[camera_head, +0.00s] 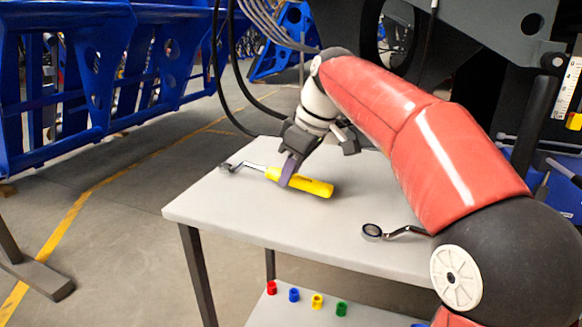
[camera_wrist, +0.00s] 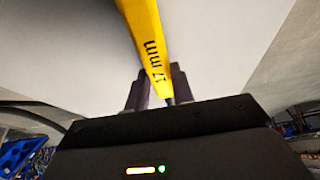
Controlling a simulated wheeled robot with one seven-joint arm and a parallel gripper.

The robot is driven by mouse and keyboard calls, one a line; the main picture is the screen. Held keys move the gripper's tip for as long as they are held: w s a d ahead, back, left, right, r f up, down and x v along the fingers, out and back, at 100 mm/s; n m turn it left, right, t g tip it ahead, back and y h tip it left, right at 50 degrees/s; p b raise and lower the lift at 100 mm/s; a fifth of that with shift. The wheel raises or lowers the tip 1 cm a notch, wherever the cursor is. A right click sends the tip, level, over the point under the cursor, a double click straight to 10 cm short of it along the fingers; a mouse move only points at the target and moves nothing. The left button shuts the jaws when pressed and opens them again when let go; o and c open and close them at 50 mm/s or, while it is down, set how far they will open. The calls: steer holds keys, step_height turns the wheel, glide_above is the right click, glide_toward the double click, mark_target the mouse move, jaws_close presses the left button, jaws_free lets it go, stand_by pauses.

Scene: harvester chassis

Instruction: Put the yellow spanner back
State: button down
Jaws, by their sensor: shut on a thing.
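The yellow spanner (camera_head: 313,186) has a thick yellow handle and a dark metal ring end at the left. It is over the left part of the grey table (camera_head: 230,209). My gripper (camera_head: 290,172) is shut on its handle, with the ring end pointing left. I cannot tell whether the spanner touches the table top. In the wrist view the yellow handle (camera_wrist: 145,35), marked "17 mm", runs up from between my fingers (camera_wrist: 155,88). The spanner's ring end is outside the wrist view.
A second, dark ring spanner (camera_head: 373,231) lies at the table's front right, partly hidden by my arm. Small red, blue, yellow and green pieces (camera_head: 317,301) stand on the lower shelf. Blue racks (camera_head: 60,90) stand at the left. The dark chassis (camera_head: 490,50) is behind the table.

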steer(key=shift+f, duration=0.1)
steer(key=c, duration=1.1)
jaws_free()
steer(key=p+v, duration=0.1)
steer(key=v, duration=0.6)
steer(key=shift+d+r+p, duration=0.15)
steer(key=shift+r+p, duration=0.2)
steer(key=shift+p, duration=0.05)
steer(key=shift+s, duration=0.15)
